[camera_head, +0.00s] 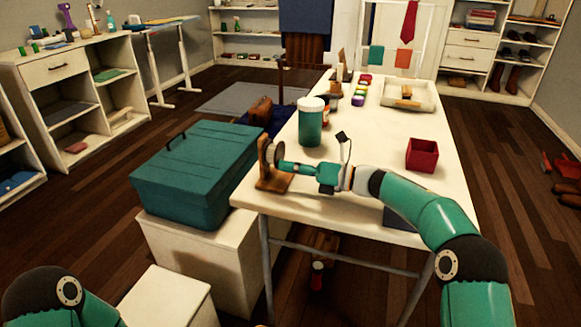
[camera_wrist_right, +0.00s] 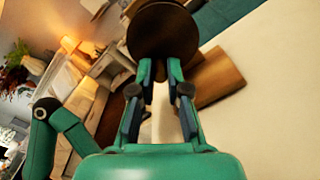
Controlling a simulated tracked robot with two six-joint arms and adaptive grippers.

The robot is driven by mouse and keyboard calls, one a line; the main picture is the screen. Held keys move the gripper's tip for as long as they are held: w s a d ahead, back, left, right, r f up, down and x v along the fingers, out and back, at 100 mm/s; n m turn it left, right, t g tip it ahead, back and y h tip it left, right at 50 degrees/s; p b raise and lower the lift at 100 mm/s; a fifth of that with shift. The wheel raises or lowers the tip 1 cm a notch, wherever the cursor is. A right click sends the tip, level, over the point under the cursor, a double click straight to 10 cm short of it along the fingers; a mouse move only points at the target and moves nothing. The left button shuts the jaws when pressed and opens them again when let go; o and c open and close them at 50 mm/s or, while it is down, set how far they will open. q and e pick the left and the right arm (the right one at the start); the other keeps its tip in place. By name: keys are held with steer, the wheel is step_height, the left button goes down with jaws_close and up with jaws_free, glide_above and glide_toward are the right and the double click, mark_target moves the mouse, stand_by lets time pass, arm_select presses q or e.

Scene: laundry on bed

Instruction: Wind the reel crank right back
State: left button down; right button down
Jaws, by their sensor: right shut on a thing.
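The reel is a wooden stand (camera_head: 268,182) with a round disc on it, at the near left corner of the white table. In the right wrist view, its dark brown disc (camera_wrist_right: 162,28) is straight ahead and its wooden base (camera_wrist_right: 217,78) lies to the right. My right gripper (camera_head: 281,165) reaches in from the right to the reel's disc side. In the right wrist view its fingers (camera_wrist_right: 160,66) are closed in at the disc. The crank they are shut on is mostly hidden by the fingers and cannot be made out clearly. My left gripper is out of view.
A teal jar with a white lid (camera_head: 311,122) stands close behind my right gripper. A red box (camera_head: 421,155) is on the table to the right. A large teal case (camera_head: 195,168) is left of the table. The white table's (camera_head: 395,135) middle is mostly clear.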

steer(key=c, duration=1.2)
jaws_free()
steer(key=shift+o, duration=0.2)
steer(key=shift+d, duration=0.15)
steer(key=v, duration=1.1)
steer(key=shift+s+d, duration=0.1)
steer(key=shift+d, duration=0.3)
steer(key=shift+f, duration=0.1)
